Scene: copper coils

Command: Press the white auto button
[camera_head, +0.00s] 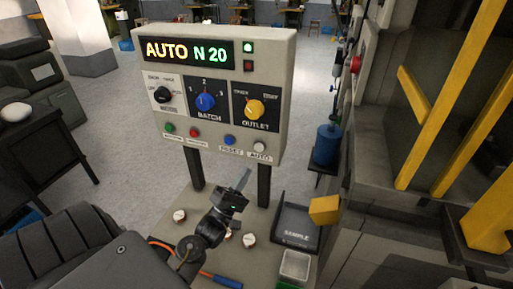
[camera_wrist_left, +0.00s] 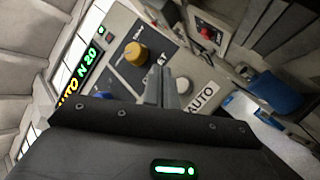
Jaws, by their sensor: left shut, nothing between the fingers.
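The white auto button (camera_head: 260,147) is at the lower right of the grey control panel (camera_head: 285,80), above its AUTO label. In the left wrist view the white button (camera_wrist_left: 183,88) shows beside the AUTO label, close to my fingers. My left gripper (camera_head: 244,177) is shut and empty, in front of and below the panel's lower edge, pointing up toward the button. In the left wrist view its fingers (camera_wrist_left: 169,88) appear beside the button. I cannot tell whether they touch it; in the head view they look apart. My right gripper is not in view.
The panel's display (camera_head: 190,50) reads AUTO N 20. A blue button (camera_head: 229,140), red button (camera_head: 194,132) and green button (camera_head: 169,128) share the row. Below are several white-topped items, a SAMPLE tray (camera_head: 297,240) and an orange-blue tool (camera_head: 222,281). Machinery stands at right.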

